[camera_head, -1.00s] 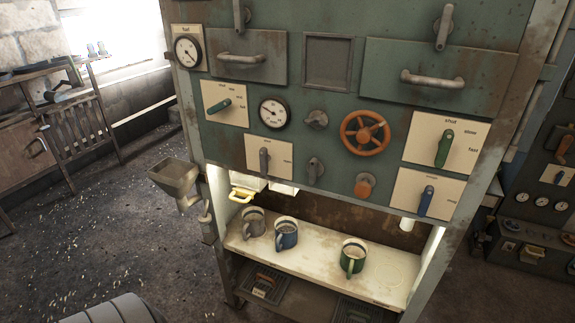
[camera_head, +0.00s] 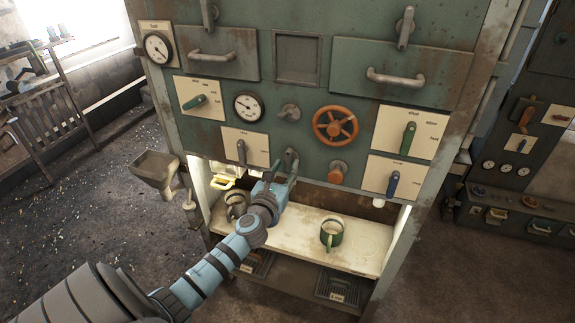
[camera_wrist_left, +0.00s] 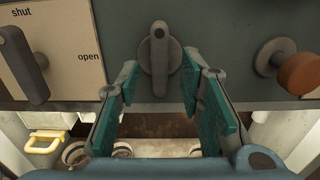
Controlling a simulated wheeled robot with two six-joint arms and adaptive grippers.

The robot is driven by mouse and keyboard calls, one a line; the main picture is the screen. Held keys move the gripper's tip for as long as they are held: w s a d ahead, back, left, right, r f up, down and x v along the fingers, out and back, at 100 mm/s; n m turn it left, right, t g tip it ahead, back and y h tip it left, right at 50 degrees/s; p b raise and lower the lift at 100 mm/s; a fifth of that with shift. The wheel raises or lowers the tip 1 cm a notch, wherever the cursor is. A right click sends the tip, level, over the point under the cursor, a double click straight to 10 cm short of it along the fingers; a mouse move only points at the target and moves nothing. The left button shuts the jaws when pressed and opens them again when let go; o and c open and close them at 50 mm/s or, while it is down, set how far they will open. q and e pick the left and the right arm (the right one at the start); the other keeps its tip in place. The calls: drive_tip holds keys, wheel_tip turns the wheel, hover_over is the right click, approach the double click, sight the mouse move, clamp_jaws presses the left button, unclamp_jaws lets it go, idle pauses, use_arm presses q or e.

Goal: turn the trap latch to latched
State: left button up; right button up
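A small grey turn latch (camera_wrist_left: 158,60) on a round plate stands upright on the green panel in the left wrist view. It carries no label that I can read. In the head view its top (camera_head: 291,155) shows just beyond my left gripper (camera_head: 285,172), which hides the rest. In the wrist view the left gripper (camera_wrist_left: 162,78) is open, its teal-padded fingers apart on either side of the latch's lower end. Nothing is held, and I cannot tell whether a finger touches the latch. My right gripper is in neither view.
A shut/open lever (camera_wrist_left: 22,62) is left of the latch and an orange knob (camera_wrist_left: 300,73) right of it. An orange handwheel (camera_head: 335,125) sits above right. Below, the shelf (camera_head: 365,245) holds mugs, including a green one (camera_head: 331,233).

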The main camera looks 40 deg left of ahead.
use_arm(q)
drive_tip(key=shift+x, duration=1.05)
clamp_jaws()
